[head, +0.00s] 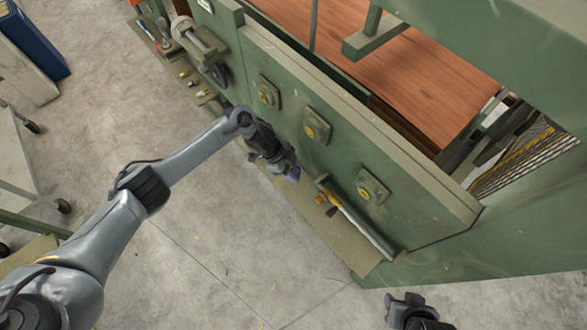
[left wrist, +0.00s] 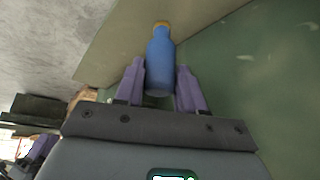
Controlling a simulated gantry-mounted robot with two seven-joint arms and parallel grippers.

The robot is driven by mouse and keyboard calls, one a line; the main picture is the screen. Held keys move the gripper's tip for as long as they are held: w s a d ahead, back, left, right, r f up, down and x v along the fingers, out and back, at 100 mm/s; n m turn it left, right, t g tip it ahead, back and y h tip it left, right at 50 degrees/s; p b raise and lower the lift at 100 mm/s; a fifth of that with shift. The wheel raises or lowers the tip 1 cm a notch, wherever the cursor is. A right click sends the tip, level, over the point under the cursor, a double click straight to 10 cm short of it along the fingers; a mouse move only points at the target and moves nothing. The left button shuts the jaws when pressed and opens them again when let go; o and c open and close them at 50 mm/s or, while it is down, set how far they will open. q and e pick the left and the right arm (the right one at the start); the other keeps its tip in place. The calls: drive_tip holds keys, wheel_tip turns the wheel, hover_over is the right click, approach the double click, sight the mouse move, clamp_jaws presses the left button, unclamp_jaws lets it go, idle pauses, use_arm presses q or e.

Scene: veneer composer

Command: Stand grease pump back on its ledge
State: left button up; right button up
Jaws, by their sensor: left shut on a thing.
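The grease pump, which I take to be the blue bottle-shaped thing with an orange top (left wrist: 160,60), is between my left gripper's purple fingers in the left wrist view. My left gripper (head: 291,171) is shut on it, close to the green machine's side. In the head view the pump is not clearly visible behind the gripper. The ledge (head: 362,262) is a narrow strip along the foot of the machine, running below and right of the gripper. I cannot tell whether the pump touches it. My right gripper (head: 410,308) is at the bottom edge, its fingers unclear.
A long tool with a yellow part and a pale barrel (head: 362,229) lies on the ledge, right of my left gripper. The green machine panel (head: 290,120) has several square plates. A vise-like fitting (head: 197,40) and small parts are at upper left.

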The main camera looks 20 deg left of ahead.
use_arm(q)
drive_tip(key=shift+f, duration=0.5)
drive_tip(key=shift+f, duration=0.15)
drive_tip(key=shift+f+b, duration=0.7)
drive_tip(key=shift+b, duration=0.05)
drive_tip(key=o, duration=1.1)
drive_tip(key=p+v, duration=0.1)
drive_tip(key=v, duration=1)
drive_tip(key=shift+p, duration=0.35)
drive_tip(key=shift+d+f, duration=0.1)
